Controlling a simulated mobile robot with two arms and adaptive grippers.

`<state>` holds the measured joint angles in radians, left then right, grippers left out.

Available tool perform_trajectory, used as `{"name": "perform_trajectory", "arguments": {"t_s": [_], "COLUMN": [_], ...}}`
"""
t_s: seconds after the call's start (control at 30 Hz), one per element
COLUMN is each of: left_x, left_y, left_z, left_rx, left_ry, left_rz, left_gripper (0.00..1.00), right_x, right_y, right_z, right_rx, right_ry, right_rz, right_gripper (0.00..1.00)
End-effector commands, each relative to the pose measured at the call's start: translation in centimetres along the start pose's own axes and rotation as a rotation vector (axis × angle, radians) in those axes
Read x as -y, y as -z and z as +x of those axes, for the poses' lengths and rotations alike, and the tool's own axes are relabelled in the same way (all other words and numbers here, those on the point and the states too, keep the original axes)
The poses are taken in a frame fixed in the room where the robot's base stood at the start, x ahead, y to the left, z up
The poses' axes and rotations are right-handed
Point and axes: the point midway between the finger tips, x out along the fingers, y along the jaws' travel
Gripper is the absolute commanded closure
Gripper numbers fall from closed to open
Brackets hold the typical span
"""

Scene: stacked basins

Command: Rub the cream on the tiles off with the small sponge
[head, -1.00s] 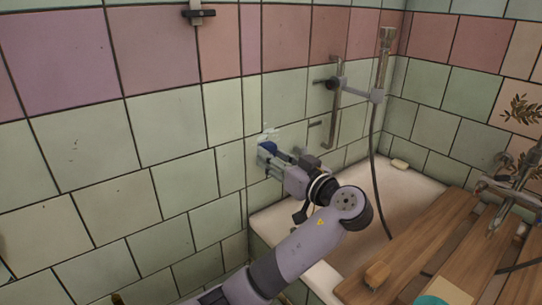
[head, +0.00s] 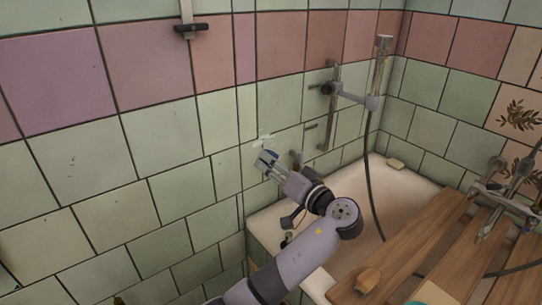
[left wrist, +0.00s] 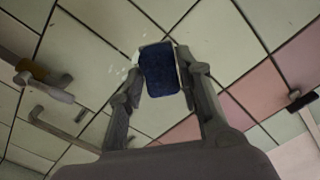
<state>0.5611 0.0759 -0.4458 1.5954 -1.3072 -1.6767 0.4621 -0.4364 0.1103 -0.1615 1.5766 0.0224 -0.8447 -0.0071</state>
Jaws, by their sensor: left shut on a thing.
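The small sponge is dark blue and shows in the head view (head: 264,158) and larger in the left wrist view (left wrist: 159,72). My left gripper (head: 270,165) is shut on it, with one finger on each side in the left wrist view (left wrist: 160,88). The sponge is at the green tiled wall; I cannot tell whether it touches the tiles. The cream (head: 264,141) is a whitish smear on the tiles just above the sponge in the head view. In the left wrist view, small white specks (left wrist: 122,71) lie just left of the sponge. My right gripper is out of view.
A shower bar (head: 333,105) and hose (head: 368,175) are on the wall right of my gripper. The bathtub (head: 398,183) lies below, with wooden boards (head: 415,240) across it. A brown brush-like object (head: 368,280) lies on one board.

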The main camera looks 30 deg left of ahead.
Motion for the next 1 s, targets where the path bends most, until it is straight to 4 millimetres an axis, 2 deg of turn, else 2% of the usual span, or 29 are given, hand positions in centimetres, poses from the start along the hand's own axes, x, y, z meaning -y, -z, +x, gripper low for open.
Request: {"name": "perform_trajectory", "arguments": {"t_s": [0.1, 0.2, 0.4, 0.57, 1.0], "left_x": [0.1, 0.0, -0.2, -0.2, -0.3], "left_y": [0.0, -0.3, -0.7, -0.8, -0.8], "left_z": [0.0, 0.0, 0.0, 0.6, 4.9], "left_rx": [0.001, 0.000, -0.002, -0.003, -0.002], "left_ry": [-0.001, -0.002, -0.003, -0.001, -0.001], "left_rz": [0.092, 0.152, 0.216, 0.228, 0.227], "left_gripper": [0.99, 0.99, 0.99, 0.99, 0.99], "right_x": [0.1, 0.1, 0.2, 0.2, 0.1], "right_y": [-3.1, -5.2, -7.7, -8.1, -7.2], "right_z": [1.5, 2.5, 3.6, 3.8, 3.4], "right_rx": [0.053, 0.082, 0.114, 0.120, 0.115], "right_ry": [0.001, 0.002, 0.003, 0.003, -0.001], "right_rz": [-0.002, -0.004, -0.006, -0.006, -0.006], "right_gripper": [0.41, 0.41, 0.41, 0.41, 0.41]}}
